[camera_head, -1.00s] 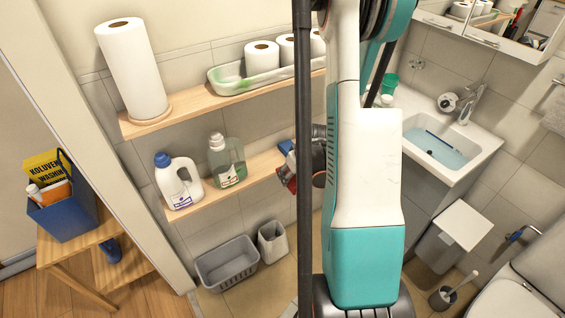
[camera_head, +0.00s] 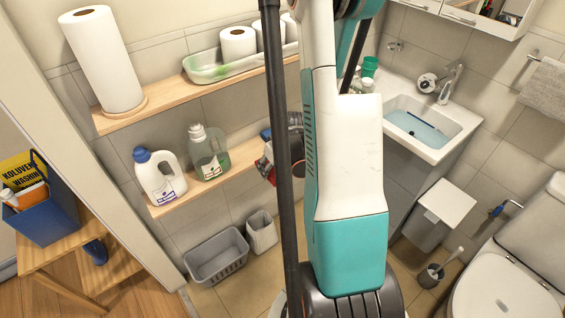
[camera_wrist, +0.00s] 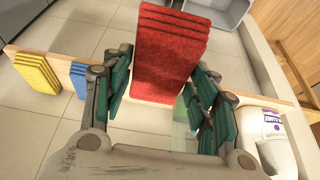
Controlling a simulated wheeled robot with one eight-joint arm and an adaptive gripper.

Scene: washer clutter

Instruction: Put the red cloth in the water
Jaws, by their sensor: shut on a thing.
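The red cloth (camera_wrist: 170,50) is a folded stack between the fingers of my gripper (camera_wrist: 163,90) in the wrist view. The gripper is shut on it and holds it up by the lower shelf. In the head view a bit of red cloth (camera_head: 265,168) shows beside the pole, and my gripper is mostly hidden behind my own column and arm. The water (camera_head: 420,128) lies in the white sink (camera_head: 462,138) at the right, well apart from the cloth. A dark blue, stick-like thing lies in the water.
Yellow cloth (camera_wrist: 37,73) and blue cloth (camera_wrist: 78,80) lie on the lower shelf (camera_head: 225,165), with detergent bottles (camera_head: 160,178) at its left. A grey basket (camera_head: 217,257) is on the floor. A green cup (camera_head: 370,66) stands by the sink; a bin (camera_head: 437,212) and toilet (camera_head: 505,290) are right.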

